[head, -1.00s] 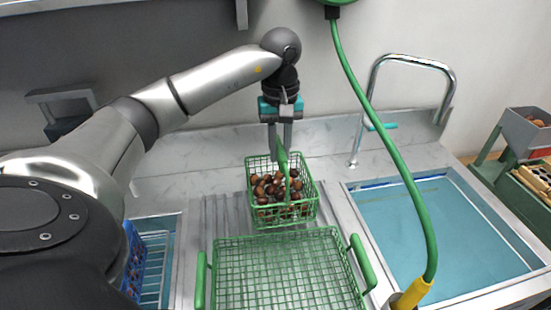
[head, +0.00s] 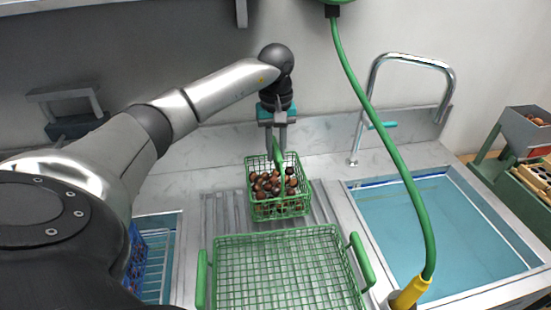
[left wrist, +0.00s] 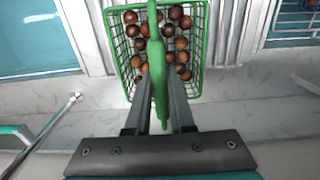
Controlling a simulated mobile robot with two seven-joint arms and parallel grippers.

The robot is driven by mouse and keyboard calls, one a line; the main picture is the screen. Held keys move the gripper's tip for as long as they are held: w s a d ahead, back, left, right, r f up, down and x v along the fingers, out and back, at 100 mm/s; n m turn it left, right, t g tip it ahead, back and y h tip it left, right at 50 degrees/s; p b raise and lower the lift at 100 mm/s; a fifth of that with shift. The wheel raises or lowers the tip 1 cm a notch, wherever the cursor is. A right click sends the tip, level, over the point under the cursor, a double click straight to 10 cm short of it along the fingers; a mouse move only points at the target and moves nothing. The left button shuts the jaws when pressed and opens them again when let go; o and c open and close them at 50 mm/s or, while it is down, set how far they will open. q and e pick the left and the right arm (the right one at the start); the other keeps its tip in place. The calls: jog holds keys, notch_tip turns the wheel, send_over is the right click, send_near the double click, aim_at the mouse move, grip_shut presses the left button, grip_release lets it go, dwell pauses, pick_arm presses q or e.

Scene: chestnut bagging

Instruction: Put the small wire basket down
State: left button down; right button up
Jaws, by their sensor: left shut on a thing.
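The small green wire basket (head: 279,207) holds several brown chestnuts (head: 268,184). In the head view it is at the ribbed drainboard behind the large green tray; I cannot tell whether its bottom touches the board. My left gripper (head: 276,150) is above it, shut on its green handle. In the left wrist view the fingers (left wrist: 158,120) close on the handle, and the basket (left wrist: 198,85) shows beyond them with chestnuts on both sides of the handle. My right gripper is not in view.
A large empty green wire tray (head: 285,236) stands in front of the basket. A water-filled sink (head: 440,230) with a faucet (head: 415,58) is at the right. A blue crate (head: 137,262) sits in the left sink.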

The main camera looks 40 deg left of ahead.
pick_arm(q)
notch_tip(320, 180, down, 3)
jog(key=shift+r, duration=0.2)
jog(key=shift+w+a+f, duration=0.15)
jog(key=shift+w+f, duration=0.05)
jog(key=shift+f, duration=0.05)
jog(key=shift+f, duration=0.1)
jog(key=c, duration=0.8)
grip_release()
jog(key=shift+s, duration=0.1)
notch_tip(320, 180, up, 8)
jog(key=shift+f, duration=0.15)
